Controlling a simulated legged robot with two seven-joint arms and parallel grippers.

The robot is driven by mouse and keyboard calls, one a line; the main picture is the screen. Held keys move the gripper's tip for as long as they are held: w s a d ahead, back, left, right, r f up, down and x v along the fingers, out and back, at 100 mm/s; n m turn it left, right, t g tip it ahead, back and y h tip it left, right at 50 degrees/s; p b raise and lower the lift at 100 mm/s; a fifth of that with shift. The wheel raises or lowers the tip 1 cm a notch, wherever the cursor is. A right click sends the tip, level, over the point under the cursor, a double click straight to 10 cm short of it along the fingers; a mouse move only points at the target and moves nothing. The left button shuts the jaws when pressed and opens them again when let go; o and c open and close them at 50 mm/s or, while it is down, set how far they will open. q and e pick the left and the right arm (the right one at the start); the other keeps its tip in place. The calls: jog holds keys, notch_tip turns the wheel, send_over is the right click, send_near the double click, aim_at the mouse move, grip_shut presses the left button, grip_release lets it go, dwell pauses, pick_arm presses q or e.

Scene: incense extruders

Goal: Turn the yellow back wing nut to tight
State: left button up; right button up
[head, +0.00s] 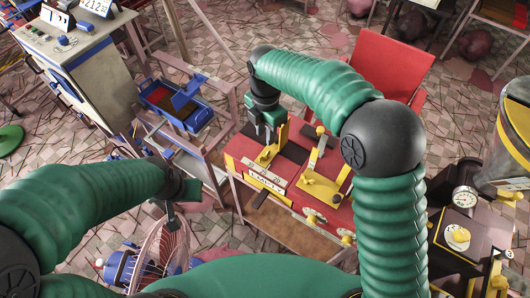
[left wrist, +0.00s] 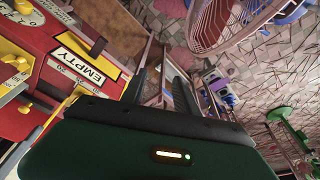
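The red extruder bench (head: 236,147) stands in the middle of the head view. A yellow piece (head: 266,156) on its back left part lies directly below my right gripper (head: 268,132), whose fingers point down. The fingertips are close to it; whether they touch it, and whether they are open or shut, is too small to tell. A second upright yellow piece (head: 320,131) stands to the right, above a yellow plate (head: 320,190). I cannot tell which is the back wing nut. My left gripper (left wrist: 160,78) has its fingers apart with nothing between them, beside the bench.
The bench's front carries an EMPTY sign (left wrist: 82,60) and yellow knobs (head: 312,219). A wire fan (head: 165,245) stands below my left gripper. A blue tray (head: 175,105) is left of the bench, a red chair (head: 392,62) behind it. A gauge machine (head: 464,198) is at right.

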aim_at(264, 154)
jog(key=f, duration=1.1)
jog(key=shift+w+a, duration=0.2)
jog(key=shift+a, duration=0.2)
jog(key=shift+w+d+f, duration=0.15)
jog(key=shift+d+f, duration=0.1)
jog(key=shift+d, duration=0.1)
jog(key=c, duration=0.4)
grip_shut()
